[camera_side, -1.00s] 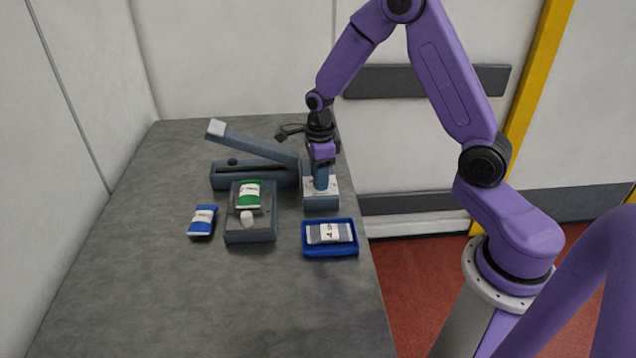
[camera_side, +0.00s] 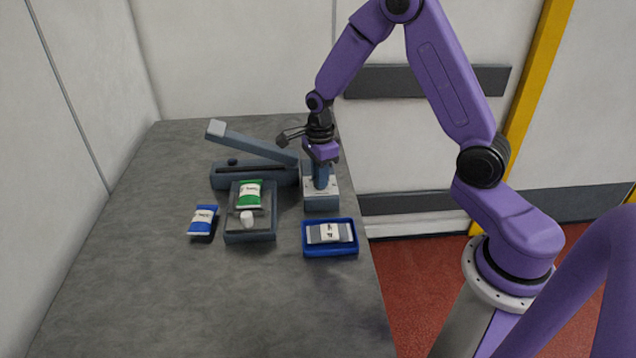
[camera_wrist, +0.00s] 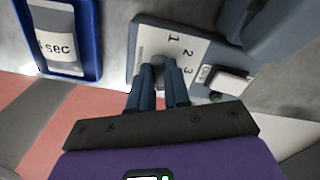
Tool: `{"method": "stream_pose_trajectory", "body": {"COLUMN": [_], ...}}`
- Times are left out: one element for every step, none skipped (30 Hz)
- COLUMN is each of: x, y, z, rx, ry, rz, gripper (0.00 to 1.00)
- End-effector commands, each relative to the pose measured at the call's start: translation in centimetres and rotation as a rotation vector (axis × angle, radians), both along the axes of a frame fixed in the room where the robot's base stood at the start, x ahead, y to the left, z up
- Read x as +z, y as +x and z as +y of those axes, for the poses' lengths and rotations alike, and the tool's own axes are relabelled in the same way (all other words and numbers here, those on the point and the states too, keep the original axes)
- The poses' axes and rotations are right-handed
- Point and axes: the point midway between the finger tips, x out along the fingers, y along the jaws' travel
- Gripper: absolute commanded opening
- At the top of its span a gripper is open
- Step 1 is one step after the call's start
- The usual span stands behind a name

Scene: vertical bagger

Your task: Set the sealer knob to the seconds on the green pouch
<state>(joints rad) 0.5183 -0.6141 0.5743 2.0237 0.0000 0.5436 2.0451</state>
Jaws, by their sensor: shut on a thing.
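The sealer control box (camera_side: 321,201) stands on the right side of the table with a light dial plate on top.
A blue tray (camera_side: 331,252) in front of the box holds a grey pouch with a white label (camera_wrist: 56,46) showing "sec". A blue pouch (camera_side: 203,220) lies at left. The sealer (camera_side: 228,180) stands behind with its arm raised. The front table is clear.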

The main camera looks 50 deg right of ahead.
Motion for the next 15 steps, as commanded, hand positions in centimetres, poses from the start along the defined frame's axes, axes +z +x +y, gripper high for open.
{"method": "stream_pose_trajectory", "body": {"x": [0.03, 0.03, 0.03, 0.03, 0.03, 0.03, 0.03, 0.03, 0.03, 0.03, 0.03, 0.04, 0.04, 0.04, 0.04], "y": [-0.01, -0.02, -0.04, -0.04, -0.05, -0.06, -0.06, -0.07, -0.06, -0.07, -0.07, -0.08, -0.08, -0.08, -0.08], "z": [0.02, 0.02, 0.01, 0.00, 0.00, 0.00, 0.01, 0.03, 0.04, 0.04, 0.04, 0.05, 0.05, 0.04, 0.03], "rx": [0.027, 0.049, 0.083, 0.109, 0.133, 0.161, 0.180, 0.193, 0.207, 0.216, 0.231, 0.255, 0.279, 0.305, 0.339], "ry": [0.000, 0.000, 0.000, 0.000, 0.000, 0.000, 0.000, 0.000, 0.000, 0.000, 0.000, 0.000, 0.000, 0.000, 0.000], "rz": [0.000, 0.000, 0.000, 0.000, 0.000, 0.000, 0.000, 0.000, 0.000, 0.000, 0.000, 0.000, 0.000, 0.000, 0.000], "gripper": [0.00, 0.00, 0.00, 0.00, 0.00, 0.00, 0.00, 0.00, 0.00, 0.00, 0.00, 0.00, 0.00, 0.00, 0.00]}}
